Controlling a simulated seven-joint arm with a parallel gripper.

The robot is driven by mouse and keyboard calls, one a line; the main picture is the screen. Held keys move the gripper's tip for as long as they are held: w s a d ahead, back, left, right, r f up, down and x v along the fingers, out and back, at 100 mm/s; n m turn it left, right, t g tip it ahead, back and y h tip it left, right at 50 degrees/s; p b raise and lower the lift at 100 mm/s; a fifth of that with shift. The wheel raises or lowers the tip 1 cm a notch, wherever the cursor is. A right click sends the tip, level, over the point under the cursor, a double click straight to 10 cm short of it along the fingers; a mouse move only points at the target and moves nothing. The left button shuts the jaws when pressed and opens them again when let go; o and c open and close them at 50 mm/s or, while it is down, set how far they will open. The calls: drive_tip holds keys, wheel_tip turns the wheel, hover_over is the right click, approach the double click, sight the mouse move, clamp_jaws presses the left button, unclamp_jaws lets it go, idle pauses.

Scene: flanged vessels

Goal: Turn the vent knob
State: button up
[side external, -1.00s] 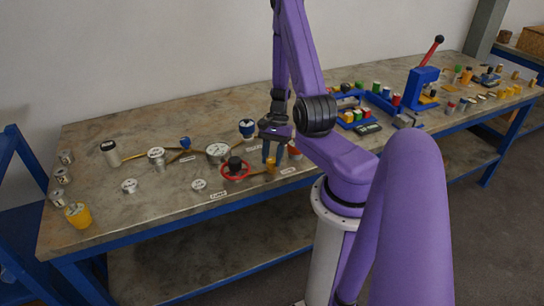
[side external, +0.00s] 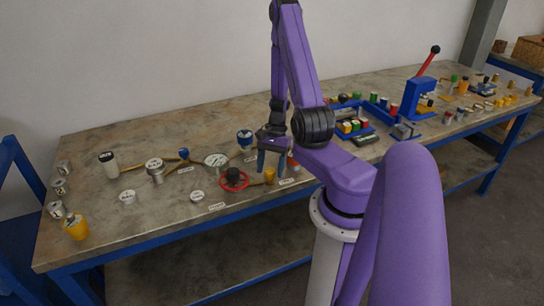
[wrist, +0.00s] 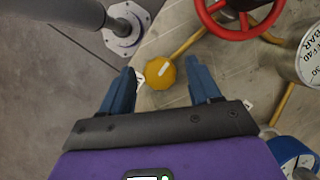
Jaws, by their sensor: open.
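A yellow round knob (wrist: 160,72) with a pale mark on its top sits near the bench's front edge. It also shows in the side view (side external: 269,176), beside the red handwheel; I take it as the vent knob, though its label is too small to read. My gripper (side external: 270,170) points down at it. In the wrist view my gripper (wrist: 160,66) is open, with one blue finger to each side of the knob and visible gaps between. I cannot tell whether the fingertips are down at the knob's height.
A red handwheel (side external: 234,180) stands just left of the knob. A round gauge (side external: 216,160) and a blue-topped fitting (side external: 244,139) are behind. Brass pipes join several fittings. A blue press (side external: 418,98) and coloured blocks stand to the right. Bare bench (side external: 150,218) lies front left.

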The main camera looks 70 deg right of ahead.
drive_tip(key=v, duration=1.7)
drive_tip(key=shift+r, duration=0.15)
drive_tip(key=shift+d, duration=0.1)
drive_tip(key=w+a+r+n+g+h, duration=0.1)
drive_tip(key=w+a+r+n+h, duration=0.15)
drive_tip(key=a+n, duration=0.55)
drive_tip(key=w+a+r+n+g+h, duration=0.1)
drive_tip(key=w+a+n, duration=0.2)
drive_tip(key=a+n, duration=0.5)
drive_tip(key=s+a+r+n+t, duration=0.1)
drive_tip(key=s+a+n+t, duration=0.1)
drive_tip(key=s+a+n, duration=1.2)
drive_tip(key=shift+s+a+r+n, duration=0.3)
drive_tip(key=shift+a+n, duration=0.1)
drive_tip(key=shift+a, duration=1.15)
drive_tip(key=shift+h, duration=0.25)
